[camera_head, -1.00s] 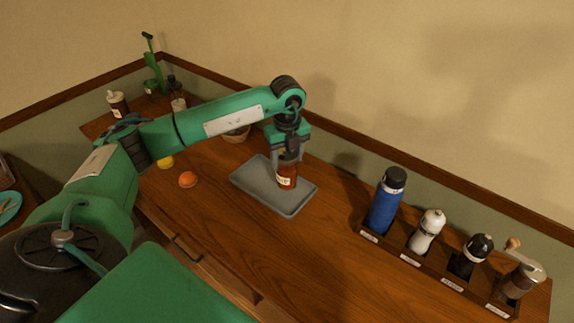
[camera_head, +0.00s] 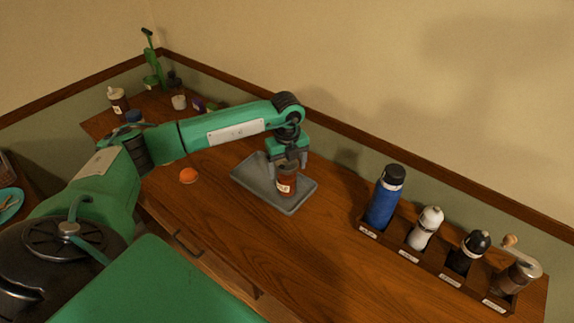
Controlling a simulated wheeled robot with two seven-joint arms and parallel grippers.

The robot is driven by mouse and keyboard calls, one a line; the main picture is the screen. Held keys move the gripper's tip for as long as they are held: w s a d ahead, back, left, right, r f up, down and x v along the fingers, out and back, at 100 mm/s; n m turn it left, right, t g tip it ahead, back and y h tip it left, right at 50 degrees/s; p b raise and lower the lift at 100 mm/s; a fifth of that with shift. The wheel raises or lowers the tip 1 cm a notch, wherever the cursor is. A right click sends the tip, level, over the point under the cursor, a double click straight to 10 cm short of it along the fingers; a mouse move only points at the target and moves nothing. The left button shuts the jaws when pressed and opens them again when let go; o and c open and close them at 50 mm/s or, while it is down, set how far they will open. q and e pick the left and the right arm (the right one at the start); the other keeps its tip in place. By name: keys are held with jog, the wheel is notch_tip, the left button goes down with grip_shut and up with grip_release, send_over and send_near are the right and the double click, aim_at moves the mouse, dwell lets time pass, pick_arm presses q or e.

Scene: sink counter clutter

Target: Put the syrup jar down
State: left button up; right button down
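The syrup jar (camera_head: 287,183) is a small brown jar with a pale label. It stands upright on the grey tray (camera_head: 261,189) in the middle of the counter. My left gripper (camera_head: 287,168) points straight down over the jar, with one finger on each side of it. The fingers look spread wider than the jar, with a small gap beside it. The jar's top is partly hidden between the fingers. My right gripper is not in view.
A wooden rack (camera_head: 426,264) at the right holds a blue bottle (camera_head: 384,203), a white shaker (camera_head: 425,228), a black-topped shaker (camera_head: 468,252) and a grinder (camera_head: 514,276). An orange (camera_head: 189,176) lies left of the tray. Several bottles stand at the back left.

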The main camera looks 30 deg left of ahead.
pick_arm(q)
jog(key=shift+r, duration=0.65)
notch_tip(320, 180, up, 10)
jog(key=b, duration=0.3)
jog(key=shift+f, duration=0.2)
jog(key=shift+r, duration=0.7)
